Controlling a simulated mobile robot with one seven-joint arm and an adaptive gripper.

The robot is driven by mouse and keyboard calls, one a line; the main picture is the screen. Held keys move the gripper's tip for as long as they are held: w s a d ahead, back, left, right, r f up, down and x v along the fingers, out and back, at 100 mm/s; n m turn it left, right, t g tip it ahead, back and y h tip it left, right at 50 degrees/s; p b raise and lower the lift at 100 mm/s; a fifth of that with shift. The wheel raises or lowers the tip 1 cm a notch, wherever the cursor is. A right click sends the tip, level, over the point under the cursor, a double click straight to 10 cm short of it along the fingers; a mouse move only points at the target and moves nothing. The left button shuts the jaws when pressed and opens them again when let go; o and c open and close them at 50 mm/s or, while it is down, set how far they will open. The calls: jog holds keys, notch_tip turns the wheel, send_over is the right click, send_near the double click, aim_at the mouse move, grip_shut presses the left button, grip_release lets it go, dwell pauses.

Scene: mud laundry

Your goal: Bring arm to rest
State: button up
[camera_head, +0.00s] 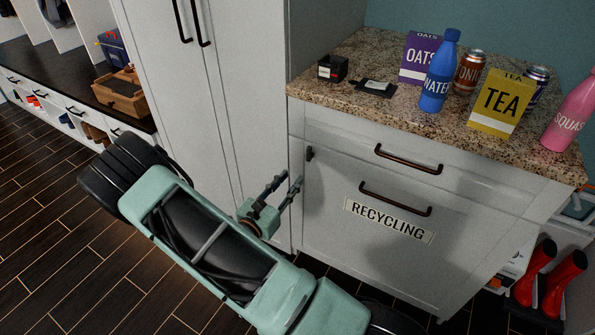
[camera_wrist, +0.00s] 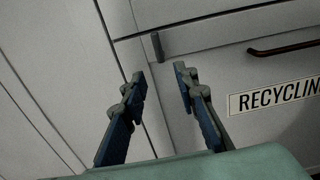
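My gripper (camera_head: 281,189) is in front of the white cabinet, low and left of the recycling front (camera_head: 381,226). Its two fingers stand apart with nothing between them; the wrist view shows the same open gripper (camera_wrist: 159,84). My arm, pale green and black, stretches across the lower left of the head view, bent over the floor. In the wrist view, the gap between the fingers faces the cabinet front near a small dark vertical latch (camera_wrist: 157,47). I cannot tell whether a fingertip touches the cabinet.
The granite counter (camera_head: 335,92) holds a blue water bottle (camera_head: 438,75), an oats box (camera_head: 417,57), a tea box (camera_head: 499,104), a pink squash bottle (camera_head: 570,118) and cans. Red boots (camera_head: 563,283) stand at right. A wooden crate (camera_head: 120,95) sits on the bench at left. Dark floor (camera_head: 60,230) is open at left.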

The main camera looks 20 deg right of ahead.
jog(key=shift+v, duration=0.95)
